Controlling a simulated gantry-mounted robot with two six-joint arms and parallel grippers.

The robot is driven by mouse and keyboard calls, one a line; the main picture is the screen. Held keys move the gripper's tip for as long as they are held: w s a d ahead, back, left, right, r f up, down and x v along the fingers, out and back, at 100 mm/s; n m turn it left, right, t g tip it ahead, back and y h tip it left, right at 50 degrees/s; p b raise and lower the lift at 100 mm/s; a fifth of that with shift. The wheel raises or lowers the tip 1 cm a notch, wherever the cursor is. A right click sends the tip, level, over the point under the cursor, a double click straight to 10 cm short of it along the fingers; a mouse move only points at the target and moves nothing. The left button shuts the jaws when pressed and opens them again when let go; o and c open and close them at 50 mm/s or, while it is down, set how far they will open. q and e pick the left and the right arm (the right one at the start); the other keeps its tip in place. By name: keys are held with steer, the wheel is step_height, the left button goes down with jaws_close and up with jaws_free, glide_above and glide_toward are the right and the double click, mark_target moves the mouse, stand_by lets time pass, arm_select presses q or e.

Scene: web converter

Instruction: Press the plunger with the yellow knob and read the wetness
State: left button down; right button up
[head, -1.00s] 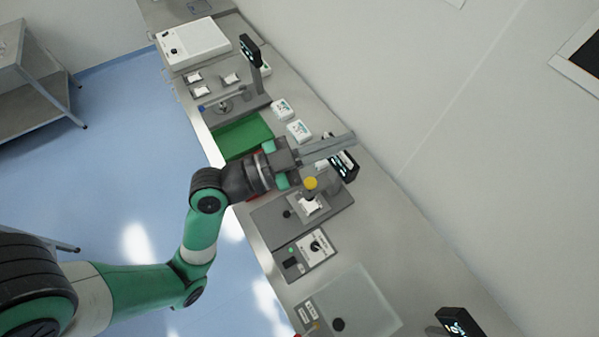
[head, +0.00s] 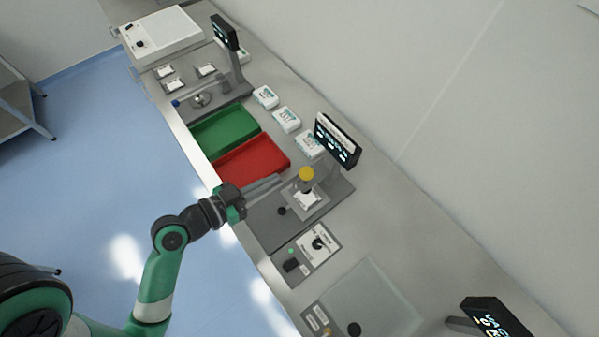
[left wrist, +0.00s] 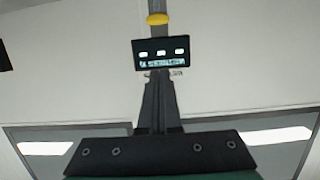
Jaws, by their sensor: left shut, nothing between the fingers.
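The plunger's yellow knob (head: 306,174) stands over a grey tester base (head: 262,222) with a white sample pad (head: 307,198) beneath it. A dark lit display (head: 336,143) is mounted at the back of this tester; its text is too small to read. My left gripper (head: 278,180) is shut and empty, its fingers pointing right, to the left of the knob and apart from it. In the left wrist view the yellow knob (left wrist: 158,18) and the display (left wrist: 160,52) appear beyond the shut fingertips (left wrist: 158,78). My right gripper is not in view.
A red tray (head: 282,151) and a green tray (head: 247,109) lie beyond my left gripper. Several white boxes (head: 286,119) stand along the back. A control panel (head: 318,243) and a clear plate (head: 372,300) lie nearer. Another display post (head: 226,40) stands farther off.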

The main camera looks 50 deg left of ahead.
arm_select(q)
steer(key=w+f, duration=0.2)
steer(key=w, duration=0.1)
steer(key=w+f, duration=0.2)
steer(key=w, duration=0.1)
steer(key=w+f, duration=0.2)
steer(key=w, duration=0.1)
steer(key=shift+d+f, duration=0.1)
steer(key=shift+s, duration=0.1)
